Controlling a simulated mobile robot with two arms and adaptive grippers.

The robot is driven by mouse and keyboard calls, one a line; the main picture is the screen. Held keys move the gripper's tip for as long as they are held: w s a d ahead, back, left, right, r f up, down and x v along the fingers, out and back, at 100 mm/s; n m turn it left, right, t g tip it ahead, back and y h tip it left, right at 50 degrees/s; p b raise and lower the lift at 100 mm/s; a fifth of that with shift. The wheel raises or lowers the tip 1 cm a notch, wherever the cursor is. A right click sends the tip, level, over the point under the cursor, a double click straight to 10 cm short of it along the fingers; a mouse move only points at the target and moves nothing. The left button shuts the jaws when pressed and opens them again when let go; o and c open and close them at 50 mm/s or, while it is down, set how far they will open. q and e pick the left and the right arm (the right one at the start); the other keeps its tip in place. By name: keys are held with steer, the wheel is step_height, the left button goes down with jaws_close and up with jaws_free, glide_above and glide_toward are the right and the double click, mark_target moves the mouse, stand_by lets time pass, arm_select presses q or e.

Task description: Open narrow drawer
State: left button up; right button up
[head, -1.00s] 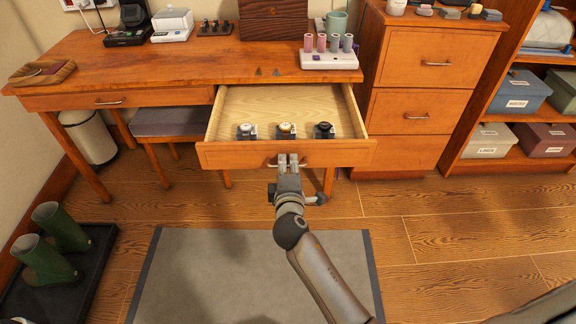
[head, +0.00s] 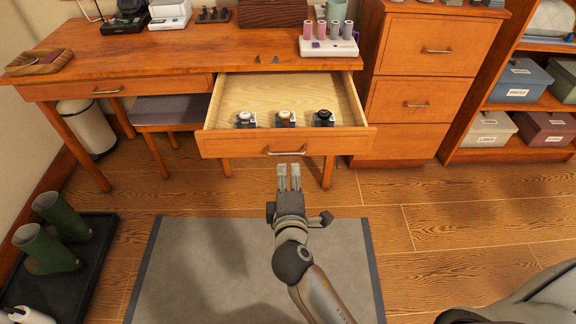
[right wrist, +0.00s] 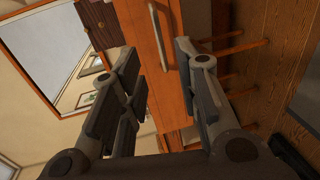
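The wooden desk drawer (head: 286,143) is pulled out in the head view, showing a pale inside with three watch-like items (head: 285,119) on small dark stands. Its metal bar handle (head: 287,153) is on the front panel. My right gripper (head: 289,178) is just below and in front of the handle, apart from it and empty. In the right wrist view its fingers are spread, and the handle (right wrist: 183,62) shows beyond them. My left gripper is not in view.
The desk's left drawer (head: 110,91) is shut, with a stool (head: 170,110) beneath the desk. A shut drawer cabinet (head: 423,85) stands to the right. Green boots (head: 48,248) stand on a black tray at left. The floor before the desk is clear around a grey mat (head: 200,270).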

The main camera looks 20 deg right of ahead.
steer(key=shift+v, duration=0.95)
